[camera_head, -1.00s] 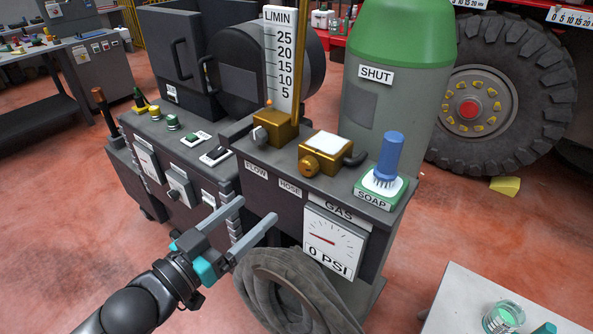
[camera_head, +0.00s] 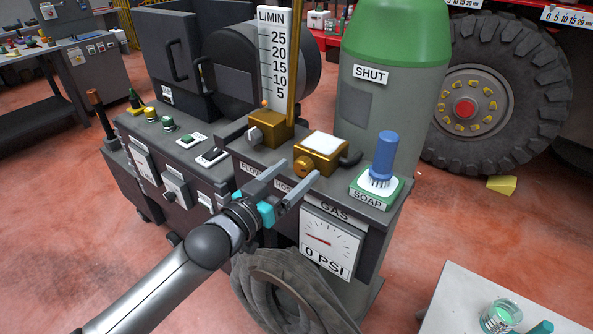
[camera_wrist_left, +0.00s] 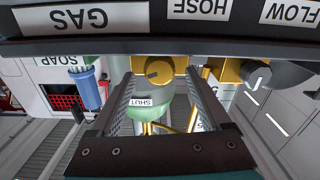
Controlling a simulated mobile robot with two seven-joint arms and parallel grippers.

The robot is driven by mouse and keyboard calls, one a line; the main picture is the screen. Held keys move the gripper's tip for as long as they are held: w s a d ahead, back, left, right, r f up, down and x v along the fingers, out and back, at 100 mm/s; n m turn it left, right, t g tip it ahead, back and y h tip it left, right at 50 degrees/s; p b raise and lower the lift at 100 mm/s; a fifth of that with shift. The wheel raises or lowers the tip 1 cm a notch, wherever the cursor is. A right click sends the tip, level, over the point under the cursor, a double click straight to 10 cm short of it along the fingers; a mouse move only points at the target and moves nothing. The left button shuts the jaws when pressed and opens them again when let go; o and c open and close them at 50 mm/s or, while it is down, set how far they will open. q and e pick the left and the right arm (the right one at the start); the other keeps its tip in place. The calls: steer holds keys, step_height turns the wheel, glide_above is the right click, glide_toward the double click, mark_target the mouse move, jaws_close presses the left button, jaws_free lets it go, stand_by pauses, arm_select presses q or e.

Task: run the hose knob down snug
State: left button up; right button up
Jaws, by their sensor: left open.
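The hose knob (camera_head: 303,165) is a round brass knob on the front of a brass block with a white top (camera_head: 324,145), behind the HOSE label. My left gripper (camera_head: 300,169) is open, its two grey fingers reaching up toward the knob from the front. In the left wrist view, which is upside down, the hose knob (camera_wrist_left: 158,69) shows between the two fingertips, with clear space on both sides. A dark slot crosses its face. I cannot tell how far the fingertips are from it. My right gripper is not in view.
The flow block (camera_head: 268,129) with a grey knob stands to the left, and a blue brush (camera_head: 384,158) on the soap dish to the right. A gas gauge (camera_head: 329,244) is below. A coiled hose (camera_head: 283,291) hangs under the panel edge.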

arm_select(q)
steer(key=shift+w+d, duration=0.35)
steer(key=shift+w, duration=0.1)
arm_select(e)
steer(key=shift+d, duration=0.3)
arm_select(q)
steer(key=shift+c, duration=0.3)
jaws_close()
steer(key=shift+r+m+p, duration=0.1)
steer(key=shift+m+p, duration=0.55)
steer(key=shift+m, duration=0.25)
steer(key=m+p, duration=0.1)
steer(key=m, duration=0.1)
steer(key=shift+d+m, duration=0.1)
steer(key=shift+m, duration=0.2)
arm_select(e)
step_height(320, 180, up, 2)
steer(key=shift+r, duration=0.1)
